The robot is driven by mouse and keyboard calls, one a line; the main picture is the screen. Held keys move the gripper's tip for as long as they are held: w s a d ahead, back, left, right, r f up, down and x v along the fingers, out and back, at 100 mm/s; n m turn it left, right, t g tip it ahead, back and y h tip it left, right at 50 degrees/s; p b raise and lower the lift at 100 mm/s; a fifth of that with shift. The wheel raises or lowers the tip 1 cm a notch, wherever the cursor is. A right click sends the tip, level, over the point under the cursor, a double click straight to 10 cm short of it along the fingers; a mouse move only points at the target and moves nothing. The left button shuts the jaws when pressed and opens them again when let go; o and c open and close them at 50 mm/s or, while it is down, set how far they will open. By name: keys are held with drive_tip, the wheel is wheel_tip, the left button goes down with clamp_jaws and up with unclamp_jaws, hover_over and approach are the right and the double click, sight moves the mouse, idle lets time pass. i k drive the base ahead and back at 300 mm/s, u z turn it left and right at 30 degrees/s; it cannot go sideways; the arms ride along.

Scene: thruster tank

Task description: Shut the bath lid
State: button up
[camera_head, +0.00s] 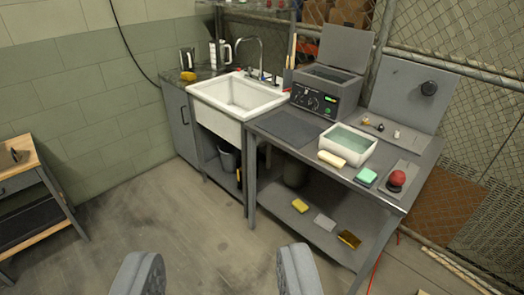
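The bath (317,97) is a grey box with knobs and a lit green display on its front. It stands at the back of the grey workbench, right of the sink. Its lid (345,48) is a flat grey panel standing raised at the back edge, so the bath is open on top. My gripper (218,276) shows at the bottom of the view as two grey fingers set wide apart. It is open with nothing between the fingers, and far short of the bath, over the floor.
A white sink (238,95) adjoins the bench on the left. On the bench (395,197) are a dark mat (287,128), a white basin of liquid (348,144), sponges and a red ball (397,179). A wooden-topped table (20,155) stands far left. The middle floor is clear.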

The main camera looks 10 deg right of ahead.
sight(346, 47)
drive_tip(key=z, duration=0.1)
drive_tip(key=i, duration=1.7)
drive_tip(key=z, duration=0.3)
drive_tip(key=i, duration=1.85)
drive_tip(key=z, duration=0.1)
